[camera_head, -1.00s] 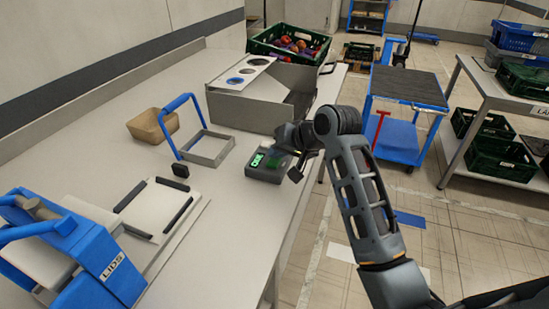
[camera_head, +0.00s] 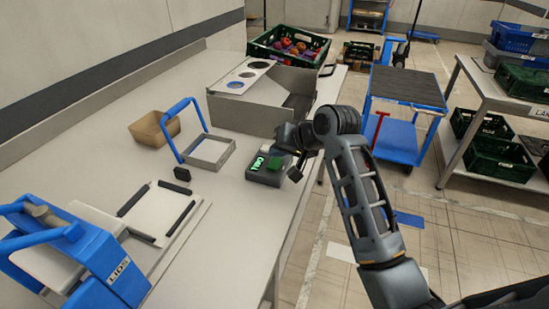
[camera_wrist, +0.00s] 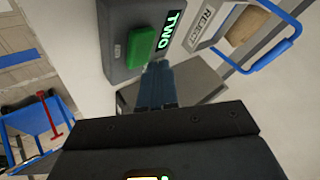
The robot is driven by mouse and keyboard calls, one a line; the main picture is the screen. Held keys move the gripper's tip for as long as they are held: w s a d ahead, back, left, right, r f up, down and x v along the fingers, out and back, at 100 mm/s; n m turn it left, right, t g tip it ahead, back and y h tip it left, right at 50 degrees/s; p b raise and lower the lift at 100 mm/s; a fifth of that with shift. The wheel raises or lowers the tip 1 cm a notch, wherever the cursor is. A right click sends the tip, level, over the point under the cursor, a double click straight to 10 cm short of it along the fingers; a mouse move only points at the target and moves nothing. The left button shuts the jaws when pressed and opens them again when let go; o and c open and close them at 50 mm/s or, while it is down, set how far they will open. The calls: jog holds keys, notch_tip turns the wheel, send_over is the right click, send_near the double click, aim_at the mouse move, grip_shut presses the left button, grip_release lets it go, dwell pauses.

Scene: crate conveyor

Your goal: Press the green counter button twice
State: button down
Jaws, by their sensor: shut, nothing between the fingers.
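The counter is a grey box (camera_head: 265,180) on the bench, near its right edge, with a lit green display and a green button (camera_head: 275,164). In the wrist view the display (camera_wrist: 171,30) reads TWO, and the raised green button (camera_wrist: 142,46) is beside it on the dark box face (camera_wrist: 117,62). My gripper (camera_wrist: 158,68) is shut and empty. In the wrist view its fingertips are right at the button's lower end; I cannot tell whether they touch it. In the head view my gripper (camera_head: 300,166) is at the counter's right side, partly hidden by my wrist.
A grey bin housing with round holes (camera_head: 245,104) stands behind the counter. A blue-handled frame (camera_head: 208,152) and a cardboard tray (camera_head: 153,128) are to the left. A blue lids dispenser (camera_head: 108,268) is at front left.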

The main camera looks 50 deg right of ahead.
aim_at(277, 164)
jog(key=shift+r, duration=0.1)
notch_tip(277, 164, up, 3)
jog(key=shift+f+p, duration=0.2)
jog(key=shift+p, duration=0.9)
jog(key=shift+r, duration=1.15)
jog(key=shift+f, duration=0.1)
